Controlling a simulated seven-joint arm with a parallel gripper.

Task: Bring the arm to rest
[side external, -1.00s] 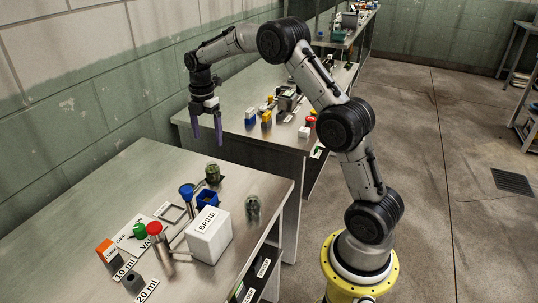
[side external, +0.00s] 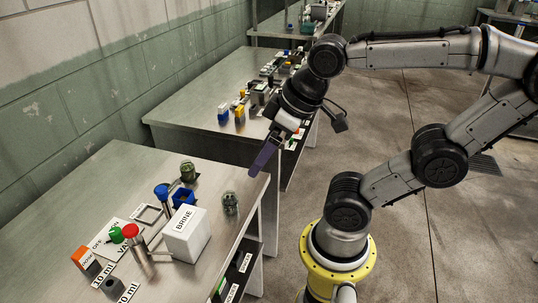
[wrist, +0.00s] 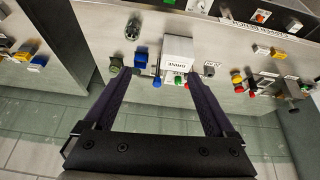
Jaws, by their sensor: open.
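My gripper (side external: 258,170) hangs in the air, tilted, near the right edge of the front metal bench (side external: 110,185). Its purple fingers overlap in the side view; in the wrist view the gripper (wrist: 158,78) has its two fingers wide apart with nothing held between them. Bench items show beyond the fingers there, including the white BRINE box (wrist: 178,50). My arm is bent, with its elbow raised out to the right.
The front bench holds the BRINE box (side external: 186,236), a dark jar (side external: 230,203), a greenish jar (side external: 188,171), a blue container (side external: 183,197) and a red-capped item (side external: 131,231). A second bench (side external: 190,108) with small items stands behind. Open floor lies right.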

